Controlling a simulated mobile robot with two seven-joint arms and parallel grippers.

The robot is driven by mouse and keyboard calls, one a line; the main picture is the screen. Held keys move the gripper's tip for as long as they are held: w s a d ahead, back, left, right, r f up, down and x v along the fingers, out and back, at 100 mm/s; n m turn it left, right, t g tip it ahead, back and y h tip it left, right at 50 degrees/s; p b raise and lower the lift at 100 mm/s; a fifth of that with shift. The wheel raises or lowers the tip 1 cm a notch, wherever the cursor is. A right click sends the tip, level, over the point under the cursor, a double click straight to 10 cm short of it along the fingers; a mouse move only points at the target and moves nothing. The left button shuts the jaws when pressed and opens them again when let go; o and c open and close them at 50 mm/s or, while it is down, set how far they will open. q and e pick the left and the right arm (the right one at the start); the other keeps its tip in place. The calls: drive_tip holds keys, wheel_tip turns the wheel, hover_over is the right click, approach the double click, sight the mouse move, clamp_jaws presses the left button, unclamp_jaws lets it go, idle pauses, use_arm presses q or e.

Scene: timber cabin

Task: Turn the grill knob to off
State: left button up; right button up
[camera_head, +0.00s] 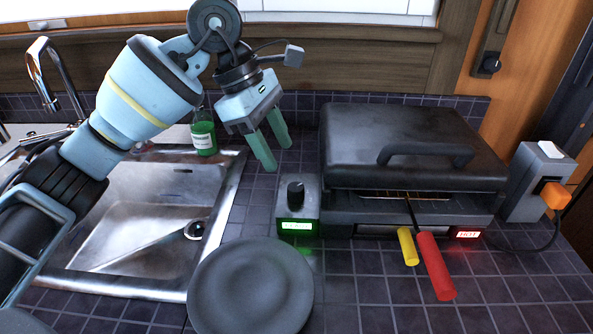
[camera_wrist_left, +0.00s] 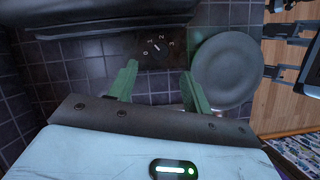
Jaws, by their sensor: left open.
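The grill knob (camera_head: 295,192) is a small black dial on top of a grey control box (camera_head: 312,207) with a lit green display, left of the grill (camera_head: 410,150). The grill's lid is down and a red "HOT" display (camera_head: 467,234) glows on its front. In the left wrist view the knob (camera_wrist_left: 157,48) sits among printed numbers including 0, 2 and 3; its exact setting is too small to tell. My left gripper (camera_head: 276,153) is open and empty, its green fingers pointing down, above and behind the knob, apart from it. My right gripper is not in view.
A grey plate (camera_head: 250,290) lies in front of the control box. Red (camera_head: 435,265) and yellow (camera_head: 407,246) handles stick out from the grill's front. A green bottle (camera_head: 204,138) stands by the sink (camera_head: 130,285). A socket box (camera_head: 524,190) with an orange plug is at right.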

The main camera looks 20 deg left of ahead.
sight(295, 187)
use_arm(q)
drive_tip(key=x, duration=0.7)
drive_tip(key=shift+d+f, duration=0.2)
drive_tip(key=shift+f, duration=0.2)
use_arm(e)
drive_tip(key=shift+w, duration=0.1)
use_arm(q)
drive_tip(key=c, duration=1)
